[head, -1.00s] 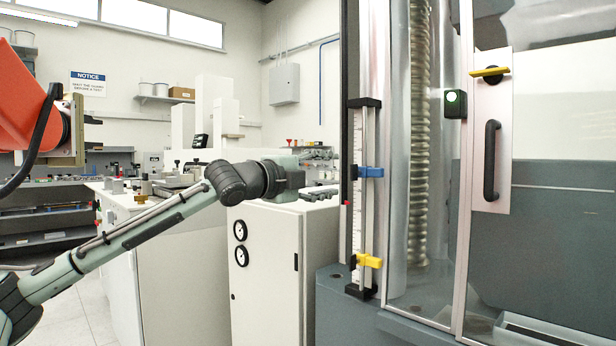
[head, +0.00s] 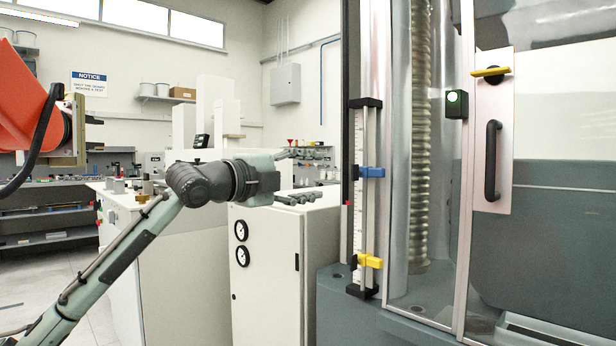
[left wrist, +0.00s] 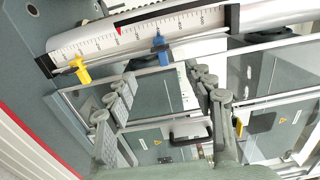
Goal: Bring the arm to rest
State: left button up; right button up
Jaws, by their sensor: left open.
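My left gripper (head: 292,176) is in the middle of the head view, at the end of my arm coming in from the lower left. It is open and empty, in front of the white cabinet and left of the testing machine's scale rail (head: 365,215). In the left wrist view my left gripper (left wrist: 165,105) shows its two fingers spread apart with nothing between them. Behind them are the scale rail (left wrist: 140,38) with a yellow stop (left wrist: 76,70) and a blue stop (left wrist: 160,48). My right gripper is in neither view.
The machine's guard door with its black handle (head: 492,160) and yellow latch (head: 490,72) stands at the right and looks shut. A green light (head: 453,103) is lit beside it. A white cabinet (head: 275,255) with two gauges stands below my gripper. An orange robot arm (head: 25,100) is at the left.

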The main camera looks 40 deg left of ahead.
pick_arm(q)
jog(key=shift+s, duration=0.15)
dwell(0.4)
notch_tip(320, 180, down, 25)
jog(key=w+a+n+g+y, duration=0.2)
jog(key=w+n+g, duration=0.15)
jog(key=n, duration=0.25)
jog(key=s+d+f+n+g, duration=0.1)
jog(key=s+f+n+g, duration=0.1)
jog(key=f, duration=0.7)
jog(key=s+d+f+n+g, duration=0.2)
jog(key=s+f, duration=0.1)
jog(key=f, duration=0.6)
jog(key=s+d+f+n+g, duration=0.2)
jog(key=s+d+f, duration=0.3)
jog(key=s+f, duration=0.2)
jog(key=s+d+f+n+g, duration=0.3)
jog(key=s+d+f, duration=0.2)
jog(key=s+f, duration=0.3)
jog(key=s+d+f+n+g+y, duration=0.1)
jog(key=s+d+f, duration=0.5)
jog(key=f, duration=0.6)
jog(key=shift+s+f+n+g, duration=0.15)
jog(key=shift+s+n+g, duration=0.55)
jog(key=shift+s+g, duration=0.05)
jog(key=shift+d, duration=0.1)
